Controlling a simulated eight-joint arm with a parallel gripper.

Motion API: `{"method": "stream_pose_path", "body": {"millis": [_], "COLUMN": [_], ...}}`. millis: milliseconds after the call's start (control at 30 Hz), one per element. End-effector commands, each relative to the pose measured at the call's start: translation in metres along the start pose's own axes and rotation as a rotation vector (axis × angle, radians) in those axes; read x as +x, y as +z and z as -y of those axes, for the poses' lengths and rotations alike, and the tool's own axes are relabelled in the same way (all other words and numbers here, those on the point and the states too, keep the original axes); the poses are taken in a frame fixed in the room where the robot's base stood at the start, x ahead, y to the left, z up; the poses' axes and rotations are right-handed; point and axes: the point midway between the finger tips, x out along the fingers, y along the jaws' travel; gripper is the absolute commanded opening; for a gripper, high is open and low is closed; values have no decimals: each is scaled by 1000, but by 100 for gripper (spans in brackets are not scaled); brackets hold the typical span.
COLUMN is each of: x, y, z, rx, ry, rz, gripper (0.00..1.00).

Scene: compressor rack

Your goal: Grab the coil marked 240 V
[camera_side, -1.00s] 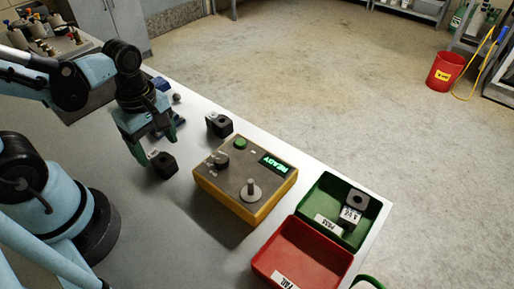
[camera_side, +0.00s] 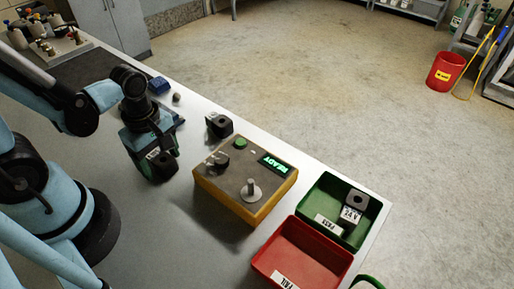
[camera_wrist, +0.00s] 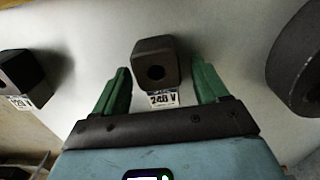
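The coil marked 240 V (camera_wrist: 158,60) is a dark block with a round hole and a white label, standing on the bench. In the wrist view it sits between the green fingers of my gripper (camera_wrist: 160,72), with a gap visible on both sides. My gripper is open and holds nothing. In the side view my gripper (camera_side: 157,165) is down at the coil (camera_side: 166,166), which is partly hidden by the fingers.
Another dark coil (camera_wrist: 22,72), its label seeming to read 120 V, stands to the left in the wrist view. In the side view, a yellow tester (camera_side: 245,185) reading READY, a green PASS bin (camera_side: 368,228) holding a 24 V coil (camera_side: 351,214), and a red FAIL bin (camera_side: 300,250) stand right.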

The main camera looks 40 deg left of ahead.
Motion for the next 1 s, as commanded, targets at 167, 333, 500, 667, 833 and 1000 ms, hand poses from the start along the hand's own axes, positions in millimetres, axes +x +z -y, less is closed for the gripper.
{"method": "stream_pose_path", "body": {"millis": [167, 333, 500, 667, 833, 1000], "x": [0, 0, 0, 0, -4, -11], "y": [0, 0, 0, 0, 0, 0], "z": [0, 0, 0, 0, 0, 0], "rx": [0, 0, 0, 0, 0, 0], "ry": [0, 0, 0, 0, 0, 0], "rz": [0, 0, 0, 0, 0, 0], "gripper": [45, 19, 11, 11, 11, 11]}}
